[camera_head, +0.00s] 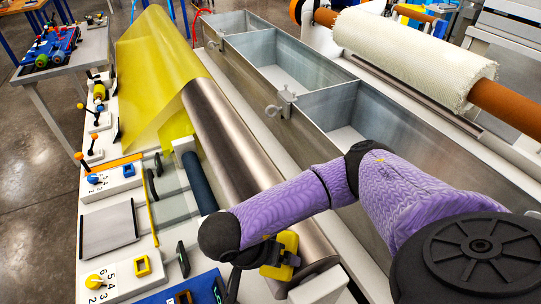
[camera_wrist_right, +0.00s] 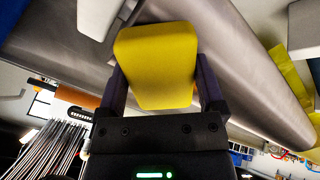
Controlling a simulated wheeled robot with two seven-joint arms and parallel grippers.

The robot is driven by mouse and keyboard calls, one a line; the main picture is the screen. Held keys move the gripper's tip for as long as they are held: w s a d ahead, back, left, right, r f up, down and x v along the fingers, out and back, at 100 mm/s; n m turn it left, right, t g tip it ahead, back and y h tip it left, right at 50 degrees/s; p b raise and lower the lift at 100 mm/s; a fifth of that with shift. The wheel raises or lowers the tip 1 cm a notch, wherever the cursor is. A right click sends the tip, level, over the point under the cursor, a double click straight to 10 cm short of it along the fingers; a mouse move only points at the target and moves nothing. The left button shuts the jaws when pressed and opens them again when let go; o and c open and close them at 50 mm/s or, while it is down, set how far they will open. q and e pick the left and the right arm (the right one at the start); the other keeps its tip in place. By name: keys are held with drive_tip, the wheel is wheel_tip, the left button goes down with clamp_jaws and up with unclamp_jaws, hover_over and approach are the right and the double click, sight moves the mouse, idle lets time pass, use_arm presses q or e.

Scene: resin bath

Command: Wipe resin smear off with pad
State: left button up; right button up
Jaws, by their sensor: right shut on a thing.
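The yellow pad (camera_wrist_right: 156,66) is held between the two dark fingers of my right gripper (camera_wrist_right: 156,92) in the right wrist view. In the head view the pad (camera_head: 289,242) shows at the end of my purple right arm, over the near end of the long grey metal roller (camera_head: 232,135). The right gripper (camera_head: 280,258) is shut on the pad. I cannot tell whether the pad touches the roller. I cannot make out a resin smear in either view; my arm hides part of the roller. My left gripper is not in view.
A yellow film (camera_head: 160,65) hangs over the roller's far end. An open grey metal bath (camera_head: 320,100) runs along the right. Numbered dial panels (camera_head: 115,178) and a dark blue roller (camera_head: 198,183) lie to the left. A white fabric roll (camera_head: 415,55) stands behind the bath.

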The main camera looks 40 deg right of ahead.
drive_tip(key=shift+w+d+f+b, duration=0.1)
drive_tip(key=shift+w+d+b, duration=0.1)
drive_tip(key=shift+w+b, duration=0.4)
drive_tip(key=shift+w+d+f+b, duration=0.15)
drive_tip(key=shift+w+b, duration=0.2)
drive_tip(key=shift+w, duration=0.3)
drive_tip(key=shift+w+d+r+b, duration=0.15)
drive_tip(key=shift+w+b, duration=0.2)
drive_tip(key=shift+w, duration=0.35)
drive_tip(key=w+b, duration=0.2)
drive_tip(key=w, duration=0.1)
drive_tip(key=shift+d, duration=0.35)
drive_tip(key=shift+w+r, duration=0.1)
drive_tip(key=shift+w, duration=0.2)
drive_tip(key=w+b, duration=0.1)
drive_tip(key=b, duration=0.1)
drive_tip(key=w, duration=0.1)
drive_tip(key=shift+w+d+f+b, duration=0.25)
drive_tip(key=shift+w+d+b, duration=0.1)
drive_tip(key=shift+d+b, duration=0.05)
drive_tip(key=shift+w, duration=0.3)
drive_tip(key=shift+w+d+r, duration=0.1)
drive_tip(key=shift+w+r, duration=0.05)
drive_tip(key=shift+r, duration=0.05)
drive_tip(key=shift+r, duration=0.1)
drive_tip(key=shift+p+v, duration=1.8)
drive_tip(key=shift+v, duration=1.1)
